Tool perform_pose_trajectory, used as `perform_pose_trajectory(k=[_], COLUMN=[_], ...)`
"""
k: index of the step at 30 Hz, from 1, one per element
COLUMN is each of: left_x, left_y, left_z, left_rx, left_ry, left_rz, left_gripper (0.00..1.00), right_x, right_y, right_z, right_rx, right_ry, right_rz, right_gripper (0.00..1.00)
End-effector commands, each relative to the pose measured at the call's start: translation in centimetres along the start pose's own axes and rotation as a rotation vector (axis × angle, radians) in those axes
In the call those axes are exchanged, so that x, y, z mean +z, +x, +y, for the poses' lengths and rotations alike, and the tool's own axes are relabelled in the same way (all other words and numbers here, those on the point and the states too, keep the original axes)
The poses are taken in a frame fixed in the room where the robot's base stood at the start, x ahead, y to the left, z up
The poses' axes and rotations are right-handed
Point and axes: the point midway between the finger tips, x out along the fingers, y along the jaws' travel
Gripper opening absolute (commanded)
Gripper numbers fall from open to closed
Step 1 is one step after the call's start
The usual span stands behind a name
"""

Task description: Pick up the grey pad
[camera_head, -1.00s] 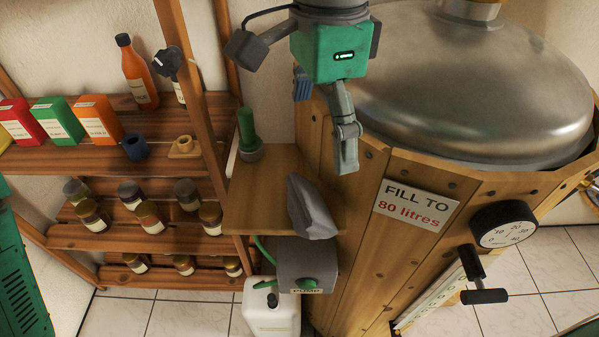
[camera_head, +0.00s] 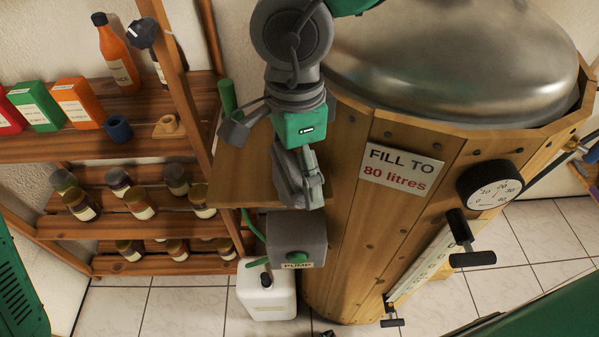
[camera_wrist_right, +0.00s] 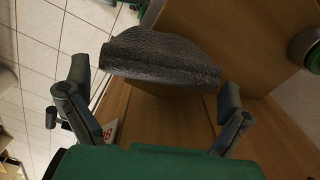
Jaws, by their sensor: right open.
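The grey pad (camera_head: 287,186) is a dark, wedge-like piece at the right edge of a small wooden shelf (camera_head: 245,172) beside the wooden vat. In the head view my right gripper largely hides it. My right gripper (camera_head: 300,178) points down over the pad from above. In the right wrist view the pad (camera_wrist_right: 160,60) looks dark and wrinkled and lies across the space between the spread fingers of the right gripper (camera_wrist_right: 155,84). A gap shows near the right finger; I cannot tell whether the left finger touches the pad. My left gripper is not in view.
The wooden vat (camera_head: 350,230) with a metal lid stands close on the right. A green-handled object (camera_head: 228,97) stands on the small shelf. The grey pump box (camera_head: 297,238) and a white canister (camera_head: 267,293) are below. Shelves with jars and bottles (camera_head: 120,65) stand left.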

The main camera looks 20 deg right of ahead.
Motion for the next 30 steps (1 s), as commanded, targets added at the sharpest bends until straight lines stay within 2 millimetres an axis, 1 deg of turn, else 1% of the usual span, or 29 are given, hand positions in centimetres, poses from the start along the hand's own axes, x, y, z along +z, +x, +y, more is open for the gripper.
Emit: perform_pose_trajectory(k=[2, 8, 11, 12, 18, 23, 26, 30], left_x=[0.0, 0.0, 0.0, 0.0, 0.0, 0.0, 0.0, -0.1], left_y=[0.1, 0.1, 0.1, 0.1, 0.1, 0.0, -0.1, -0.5], left_z=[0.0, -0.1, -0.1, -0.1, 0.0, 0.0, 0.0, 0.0], left_rx=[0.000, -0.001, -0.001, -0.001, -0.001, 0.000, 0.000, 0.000], left_ry=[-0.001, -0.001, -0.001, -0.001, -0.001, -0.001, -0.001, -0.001], left_rz=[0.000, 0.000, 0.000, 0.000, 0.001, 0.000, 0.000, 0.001], left_gripper=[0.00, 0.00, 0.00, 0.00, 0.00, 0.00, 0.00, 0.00], right_x=[0.2, 0.3, 0.0, 0.0, -0.4, -0.3, 0.0, 0.1], right_y=[0.4, 0.4, 0.4, 0.4, 0.4, 0.3, -0.3, -2.1], right_z=[0.0, 0.1, 0.1, 0.0, 0.0, 0.1, 0.0, 0.0], right_rx=[-0.001, -0.002, -0.002, -0.001, -0.001, 0.000, -0.001, -0.003], right_ry=[-0.001, -0.001, 0.000, 0.000, 0.000, 0.000, -0.001, 0.000], right_rz=[0.004, 0.003, 0.000, 0.000, -0.004, -0.001, 0.000, -0.001], right_gripper=[1.00, 1.00, 0.68, 0.62, 0.62, 0.62, 0.62, 0.62])
